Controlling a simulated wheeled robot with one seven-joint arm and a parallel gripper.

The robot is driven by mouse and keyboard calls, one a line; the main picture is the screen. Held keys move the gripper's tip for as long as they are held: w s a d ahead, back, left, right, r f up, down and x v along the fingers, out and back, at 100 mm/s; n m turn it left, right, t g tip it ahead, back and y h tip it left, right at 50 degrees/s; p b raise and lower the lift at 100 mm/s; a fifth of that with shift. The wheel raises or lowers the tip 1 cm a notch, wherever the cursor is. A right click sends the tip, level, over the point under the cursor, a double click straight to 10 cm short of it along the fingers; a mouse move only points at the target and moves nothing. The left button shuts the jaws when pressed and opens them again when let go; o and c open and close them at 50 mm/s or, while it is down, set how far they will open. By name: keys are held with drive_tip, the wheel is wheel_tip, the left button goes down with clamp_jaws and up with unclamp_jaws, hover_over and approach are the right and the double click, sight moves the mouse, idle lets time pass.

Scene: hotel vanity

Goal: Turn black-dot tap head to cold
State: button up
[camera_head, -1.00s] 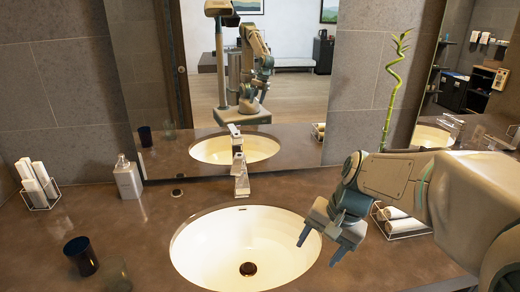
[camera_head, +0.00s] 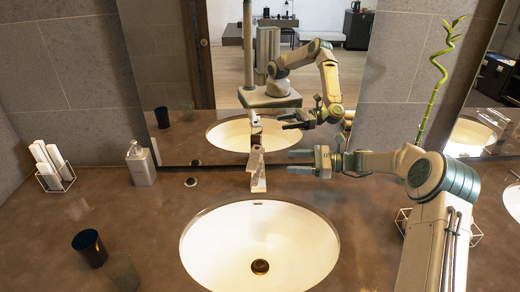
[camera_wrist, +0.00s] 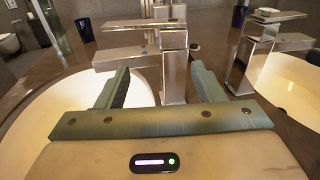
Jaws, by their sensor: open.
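The chrome tap (camera_head: 257,172) stands upright behind the round white sink (camera_head: 190,250). In the wrist view the tap (camera_wrist: 174,62) is near the middle, with its flat tap head (camera_wrist: 145,24) on top and its spout pointing left over the basin. No black dot can be made out. My gripper (camera_head: 291,162) is open and level, just right of the tap, with its fingers pointing left at it. In the wrist view the fingers (camera_wrist: 160,68) show on either side of the tap body's outline. No contact is visible.
A mirror (camera_head: 290,60) behind the counter reflects the tap and my arm. A soap bottle (camera_head: 141,165) and a rack of white rolls (camera_head: 52,165) stand left. A dark cup (camera_head: 89,247) and a clear glass (camera_head: 122,272) are front left. Bamboo (camera_head: 436,85) rises at right.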

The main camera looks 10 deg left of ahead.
sight(257, 155)
drive_tip(key=shift+m+y, duration=0.4)
drive_tip(key=shift+m, duration=0.1)
drive_tip(key=a+p, duration=0.1)
drive_tip(key=a, duration=0.3)
drive_tip(key=a+p, duration=0.1)
drive_tip(key=a, duration=0.3)
drive_tip(key=w+a+p, duration=0.1)
drive_tip(key=a, duration=0.4)
drive_tip(key=shift+f, duration=0.1)
